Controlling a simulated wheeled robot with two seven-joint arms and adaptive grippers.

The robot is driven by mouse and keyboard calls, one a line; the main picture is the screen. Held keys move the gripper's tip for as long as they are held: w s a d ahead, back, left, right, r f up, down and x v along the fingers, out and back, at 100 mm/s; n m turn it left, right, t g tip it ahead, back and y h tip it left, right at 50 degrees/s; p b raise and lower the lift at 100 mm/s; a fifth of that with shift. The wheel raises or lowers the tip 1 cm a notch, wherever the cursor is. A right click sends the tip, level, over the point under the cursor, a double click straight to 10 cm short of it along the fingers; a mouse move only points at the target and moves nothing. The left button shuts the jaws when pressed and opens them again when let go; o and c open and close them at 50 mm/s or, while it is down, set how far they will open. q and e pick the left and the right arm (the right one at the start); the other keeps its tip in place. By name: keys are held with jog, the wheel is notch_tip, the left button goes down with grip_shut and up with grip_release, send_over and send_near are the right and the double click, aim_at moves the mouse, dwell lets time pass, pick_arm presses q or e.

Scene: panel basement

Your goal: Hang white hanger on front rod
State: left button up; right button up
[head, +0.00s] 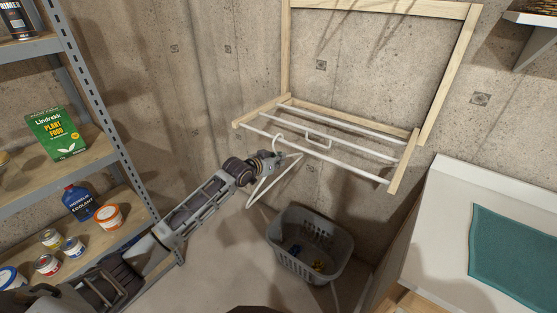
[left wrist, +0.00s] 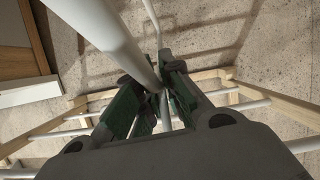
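The white hanger (head: 262,190) hangs tilted at my left gripper (head: 287,157), just below the rack's left part. My left gripper is shut on the hanger, whose white bar (left wrist: 106,36) runs between the green-padded fingers (left wrist: 160,90) in the left wrist view. Its hook (head: 277,138) shows close to the front rod (head: 335,162); I cannot tell whether they touch. The front rod is the white bar nearest me on the wooden wall rack (head: 403,163). More white rods lie behind it, with a small white loop (head: 318,138) among them. My right gripper is not in view.
A grey laundry basket (head: 310,245) stands on the floor below the rack. A metal shelf (head: 100,150) with cans and boxes is on the left. A white counter (head: 440,215) with a teal mat (head: 512,253) is on the right. The concrete wall is behind.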

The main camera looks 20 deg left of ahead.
pick_arm(q)
jog(key=o, duration=0.5)
jog(key=shift+v, duration=5.85)
jog(key=shift+s+r, duration=0.1)
jog(key=shift+r, duration=0.05)
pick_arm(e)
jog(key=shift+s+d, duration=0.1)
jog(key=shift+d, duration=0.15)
